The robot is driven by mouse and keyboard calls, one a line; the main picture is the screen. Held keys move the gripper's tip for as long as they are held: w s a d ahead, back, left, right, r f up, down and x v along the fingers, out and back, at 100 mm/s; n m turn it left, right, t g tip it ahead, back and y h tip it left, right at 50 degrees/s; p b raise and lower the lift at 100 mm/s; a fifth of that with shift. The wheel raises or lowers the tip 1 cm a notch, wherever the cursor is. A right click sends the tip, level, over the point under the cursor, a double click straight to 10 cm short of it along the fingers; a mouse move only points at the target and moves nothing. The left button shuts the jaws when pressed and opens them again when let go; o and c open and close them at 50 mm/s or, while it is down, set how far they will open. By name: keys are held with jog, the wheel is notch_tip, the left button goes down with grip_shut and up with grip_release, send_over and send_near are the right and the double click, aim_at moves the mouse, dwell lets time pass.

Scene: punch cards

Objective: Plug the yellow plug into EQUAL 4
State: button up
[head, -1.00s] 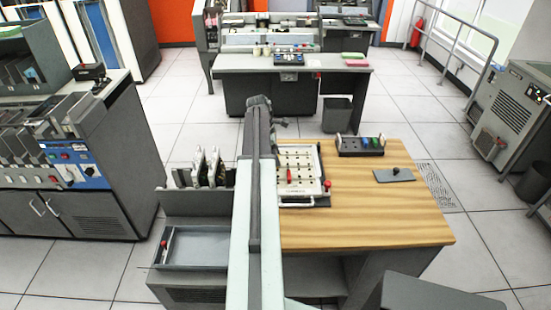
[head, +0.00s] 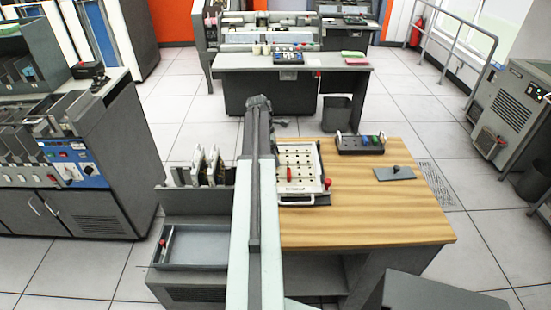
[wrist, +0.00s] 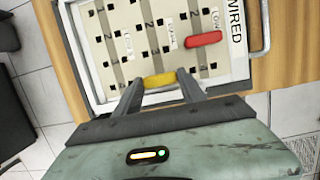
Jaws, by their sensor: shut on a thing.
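The yellow plug (wrist: 160,80) lies between my gripper's fingertips (wrist: 161,84) in the wrist view, and the fingers are shut on it. It is over the near part of the white plug panel (wrist: 262,72), which has rows of dark holes, printed numbers and small label strips. I cannot tell whether the plug touches the panel or hangs above it, and the holes under it are hidden. A red plug (wrist: 204,39) lies across the panel to the right of the yellow one. In the head view the panel (head: 296,199) is on the wooden table, and my arm hides my gripper.
A dark rack (head: 345,151) with coloured plugs stands behind the panel on the wooden table (head: 370,220). A grey plate with a knob (head: 394,173) lies to the right. A grey tray (head: 195,265) and upright cards (head: 205,165) are left of my arm. The table's front right is clear.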

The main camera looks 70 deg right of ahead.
jog(key=shift+f+b, duration=0.5)
jog(key=shift+a, duration=0.1)
jog(key=o, duration=1.2)
jog(key=shift+f, duration=0.1)
jog(key=p+v, duration=0.7)
jog(key=shift+r+p, duration=0.3)
jog(key=shift+r, duration=0.1)
